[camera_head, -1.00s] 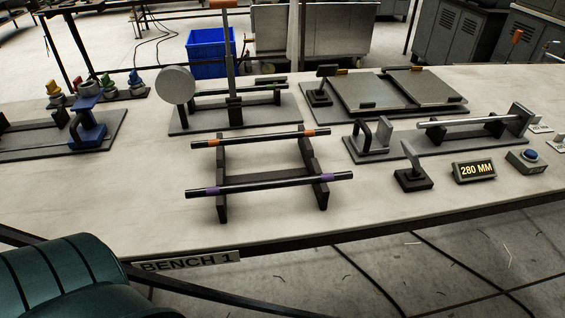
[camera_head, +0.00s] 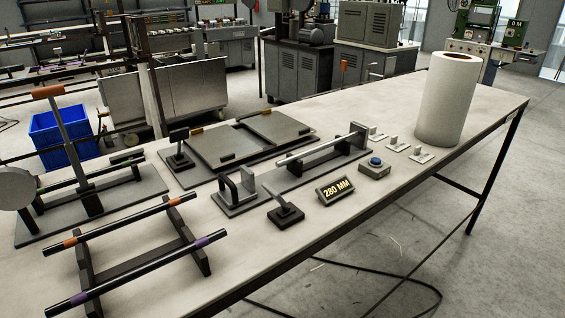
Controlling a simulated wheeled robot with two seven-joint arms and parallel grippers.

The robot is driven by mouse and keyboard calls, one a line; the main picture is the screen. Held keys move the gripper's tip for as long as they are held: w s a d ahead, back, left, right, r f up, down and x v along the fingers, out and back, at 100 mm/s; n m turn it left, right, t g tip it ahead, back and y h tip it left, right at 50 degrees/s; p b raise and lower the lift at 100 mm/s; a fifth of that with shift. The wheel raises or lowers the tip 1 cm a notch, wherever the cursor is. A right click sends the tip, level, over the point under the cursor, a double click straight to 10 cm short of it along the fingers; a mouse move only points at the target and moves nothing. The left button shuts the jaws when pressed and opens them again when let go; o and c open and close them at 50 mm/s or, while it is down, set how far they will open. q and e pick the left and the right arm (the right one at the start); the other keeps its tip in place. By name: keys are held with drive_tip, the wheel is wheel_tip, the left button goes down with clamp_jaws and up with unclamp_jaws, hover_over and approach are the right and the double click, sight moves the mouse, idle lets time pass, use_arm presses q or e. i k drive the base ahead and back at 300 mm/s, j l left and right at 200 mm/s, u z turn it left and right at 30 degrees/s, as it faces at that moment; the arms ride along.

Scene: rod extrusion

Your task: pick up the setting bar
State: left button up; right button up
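Two dark bars lie across a black rack (camera_head: 190,236) at the front left of the bench: one with orange bands (camera_head: 120,223) behind, one with purple bands (camera_head: 140,270) in front. A pale metal rod (camera_head: 312,150) lies in a dark fixture behind the "280 MM" display (camera_head: 335,191). I cannot tell from the picture which of these is the setting bar. Neither of my grippers is in view.
A lever press (camera_head: 75,160) stands behind the rack. A flat two-panel plate (camera_head: 250,137) lies at the back. A blue button box (camera_head: 375,168), small tags (camera_head: 398,145) and a white roll (camera_head: 447,100) stand to the right. The bench's right end has clear room.

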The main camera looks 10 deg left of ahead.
sight(292, 158)
drive_tip(key=l+u, duration=0.15)
drive_tip(key=l, duration=0.3)
drive_tip(key=k+l+u, duration=0.15)
drive_tip(key=l, duration=0.25)
drive_tip(key=l+u, duration=0.15)
drive_tip(key=l, duration=0.3)
drive_tip(key=k+l+u, duration=0.15)
drive_tip(key=l, duration=0.25)
drive_tip(key=k+l+u, duration=0.15)
drive_tip(key=l, duration=0.25)
